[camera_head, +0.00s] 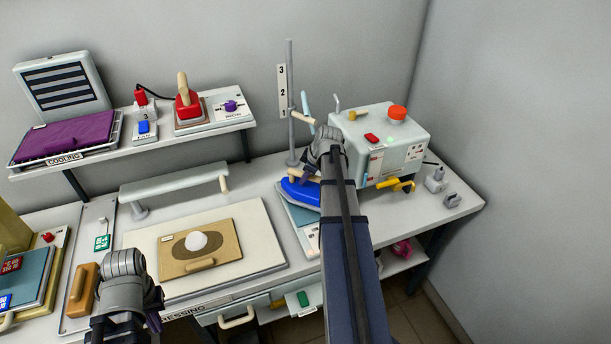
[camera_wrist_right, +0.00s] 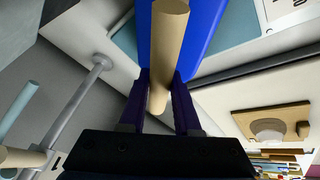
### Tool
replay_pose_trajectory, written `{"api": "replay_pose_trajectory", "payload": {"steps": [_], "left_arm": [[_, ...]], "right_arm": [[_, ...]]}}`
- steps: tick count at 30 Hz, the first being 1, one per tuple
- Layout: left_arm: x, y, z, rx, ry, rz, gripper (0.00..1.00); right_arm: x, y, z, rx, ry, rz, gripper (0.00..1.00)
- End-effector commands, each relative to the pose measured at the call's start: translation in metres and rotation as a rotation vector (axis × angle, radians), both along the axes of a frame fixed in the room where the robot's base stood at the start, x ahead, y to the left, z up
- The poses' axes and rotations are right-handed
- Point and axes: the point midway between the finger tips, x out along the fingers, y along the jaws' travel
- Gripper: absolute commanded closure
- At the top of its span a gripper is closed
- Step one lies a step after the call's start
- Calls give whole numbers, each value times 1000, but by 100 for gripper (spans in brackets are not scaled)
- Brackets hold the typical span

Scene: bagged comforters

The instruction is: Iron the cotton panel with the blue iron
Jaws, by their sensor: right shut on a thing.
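The blue iron (camera_head: 299,192) rests on or just above a light blue pad on the bench, right of the pressing board. My right gripper (camera_head: 307,177) is shut on its wooden handle. In the right wrist view the handle (camera_wrist_right: 168,30) lies between the fingers, with the iron's blue body (camera_wrist_right: 205,35) behind it. A tan panel (camera_head: 228,240), likely the cotton panel, lies flat on the cream pressing board (camera_head: 262,225). It bears a brown oval and a white round thing. My left gripper (camera_head: 150,317) is low at the left, apart from the panel; its fingers are mostly hidden.
A red iron (camera_head: 187,105) and a purple panel (camera_head: 68,137) stand on the raised shelf. A pale sleeve board (camera_head: 175,186) stands behind the pressing board. A grey boiler (camera_head: 385,140) and a post (camera_head: 291,100) stand behind my right gripper. A wooden block (camera_head: 82,290) lies left.

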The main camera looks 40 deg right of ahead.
Motion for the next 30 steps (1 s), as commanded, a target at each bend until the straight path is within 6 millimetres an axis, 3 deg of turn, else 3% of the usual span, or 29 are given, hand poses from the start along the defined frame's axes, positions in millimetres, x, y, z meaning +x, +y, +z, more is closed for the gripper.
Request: {"api": "replay_pose_trajectory", "payload": {"steps": [30], "left_arm": [[0,0,-8,0,0,0,100]], "right_arm": [[0,0,-8,0,-2,0,100]]}}
